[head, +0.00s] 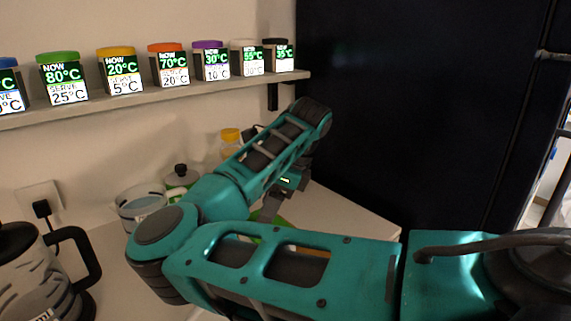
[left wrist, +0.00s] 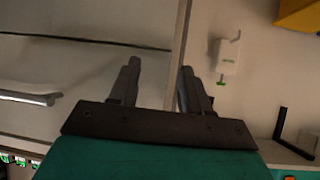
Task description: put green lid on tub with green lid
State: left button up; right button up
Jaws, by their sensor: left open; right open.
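In the head view my right arm reaches across the counter. My right gripper (head: 270,207) points down over the counter, partly hidden by my own arm, and is open. A green object (head: 261,216), possibly the green lid or the green-lidded tub, shows in part right below it; my arm hides the rest. I cannot tell whether the fingers touch it. A box with a green top (head: 62,78) stands on the wall shelf, its display reading 80°C. My left gripper (left wrist: 157,85) shows in the left wrist view, open and empty, away from the counter items.
The wall shelf (head: 140,96) holds several boxes with coloured tops. A dark panel (head: 410,100) stands at the right.

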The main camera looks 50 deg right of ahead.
pick_arm(q)
jog(key=shift+s+a+r+p, duration=0.3)
jog(key=shift+s+p, duration=0.1)
jog(key=shift+p, duration=0.3)
pick_arm(e)
jog(key=v, duration=1.1)
